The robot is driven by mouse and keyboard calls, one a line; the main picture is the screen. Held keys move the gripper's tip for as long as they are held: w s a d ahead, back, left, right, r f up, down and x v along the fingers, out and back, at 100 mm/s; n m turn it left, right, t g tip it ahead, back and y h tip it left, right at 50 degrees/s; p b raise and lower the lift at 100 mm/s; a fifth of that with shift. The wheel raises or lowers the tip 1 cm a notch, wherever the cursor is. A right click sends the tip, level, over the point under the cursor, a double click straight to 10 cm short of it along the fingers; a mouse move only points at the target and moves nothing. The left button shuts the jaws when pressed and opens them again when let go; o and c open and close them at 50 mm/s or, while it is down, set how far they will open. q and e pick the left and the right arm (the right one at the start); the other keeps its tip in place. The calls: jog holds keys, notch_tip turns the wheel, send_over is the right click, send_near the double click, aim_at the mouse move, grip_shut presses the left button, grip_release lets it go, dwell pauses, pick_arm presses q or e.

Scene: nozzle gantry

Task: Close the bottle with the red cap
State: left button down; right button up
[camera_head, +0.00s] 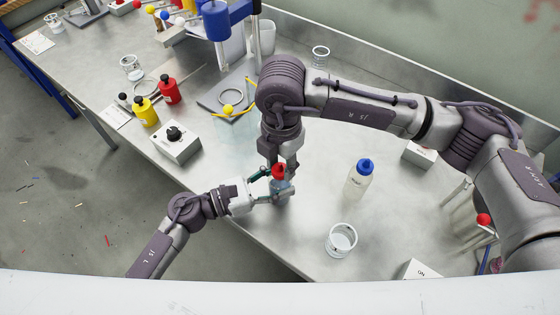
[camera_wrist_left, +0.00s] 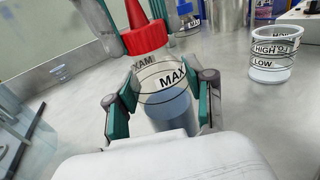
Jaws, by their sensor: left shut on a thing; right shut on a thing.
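A clear bottle (camera_wrist_left: 168,100) with bluish liquid and a "MAX" line stands between the green-padded fingers of my left gripper (camera_wrist_left: 163,108), which is shut on it. In the head view the bottle (camera_head: 282,187) is partly hidden by both grippers. The red cap (camera_wrist_left: 146,38) is at the top of the bottle, and it also shows in the head view (camera_head: 279,170). My right gripper (camera_head: 279,161) points down from above and is shut on the red cap. I cannot tell whether the cap touches the bottle's mouth or is seated on it.
A blue-capped bottle (camera_head: 358,179) and a marked beaker (camera_head: 341,240) stand to the right. A white box with a black knob (camera_head: 177,143), a yellow bottle (camera_head: 145,112) and a red bottle (camera_head: 169,89) stand to the left. The table's front edge is close to my left arm.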

jog(key=m, duration=0.7)
jog(key=shift+s, duration=0.1)
jog(key=o, duration=0.7)
jog(key=shift+r, duration=2.3)
jog(key=shift+c, duration=0.4)
